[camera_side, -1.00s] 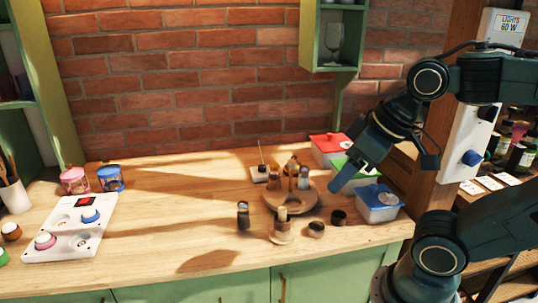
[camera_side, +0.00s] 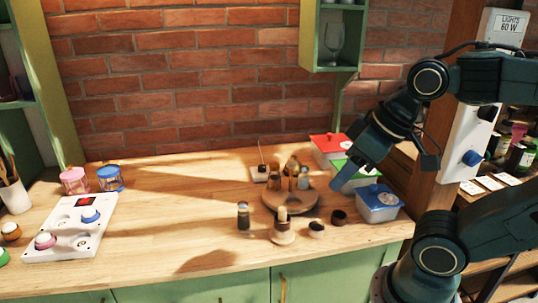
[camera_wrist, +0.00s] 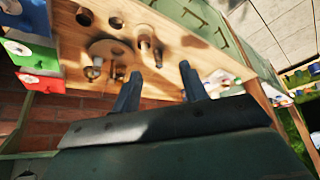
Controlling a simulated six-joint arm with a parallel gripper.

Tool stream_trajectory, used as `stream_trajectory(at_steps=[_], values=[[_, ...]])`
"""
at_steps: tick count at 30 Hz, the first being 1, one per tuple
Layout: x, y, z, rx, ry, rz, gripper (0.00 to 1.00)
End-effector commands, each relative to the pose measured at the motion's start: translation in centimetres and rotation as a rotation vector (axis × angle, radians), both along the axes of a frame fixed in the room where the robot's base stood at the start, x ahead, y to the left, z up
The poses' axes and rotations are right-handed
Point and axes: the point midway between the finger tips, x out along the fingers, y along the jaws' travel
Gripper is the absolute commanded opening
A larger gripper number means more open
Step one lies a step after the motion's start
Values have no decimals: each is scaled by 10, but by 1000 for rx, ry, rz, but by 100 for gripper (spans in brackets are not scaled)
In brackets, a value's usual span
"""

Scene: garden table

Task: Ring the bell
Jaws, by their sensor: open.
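My gripper (camera_side: 338,187) hangs at the right of the table, in front of the box with the green lid and just left of the blue-lidded box. In the wrist view my gripper (camera_wrist: 160,70) shows two dark fingers spread apart with nothing between them. A round wooden tray (camera_side: 272,203) stands left of my gripper and holds several small items, among them a brownish, rounded piece (camera_side: 292,165) at its back. It may be the bell, but it is too small to tell. The tray (camera_wrist: 98,48) also shows in the wrist view, beyond the fingers.
Red-lidded (camera_side: 328,143) and blue-lidded (camera_side: 378,203) boxes stand at the right. A dark cup (camera_side: 339,217), another small cup (camera_side: 316,230) and a jar (camera_side: 243,215) stand near the tray. A white button panel (camera_side: 72,228) lies at the left. The table's middle left is clear.

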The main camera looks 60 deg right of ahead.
Motion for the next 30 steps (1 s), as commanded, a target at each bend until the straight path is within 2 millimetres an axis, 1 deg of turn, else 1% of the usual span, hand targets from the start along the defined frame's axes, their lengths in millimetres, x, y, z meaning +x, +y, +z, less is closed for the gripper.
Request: stream_trajectory(at_steps=[1, 2, 3, 5, 6, 11, 17, 24, 30], values=[[1, 0, 1, 0, 0, -1, 34], [1, 0, 1, 0, 1, -2, 28], [3, -1, 2, 0, 2, -6, 20], [6, -2, 4, 0, 4, -11, 8], [9, -3, 5, 0, 7, -17, 0], [29, -11, 14, 1, 21, -52, 0], [68, -29, 27, 3, 46, -118, 0], [118, -61, 34, 8, 76, -201, 0], [159, -94, 31, 14, 101, -270, 0]])
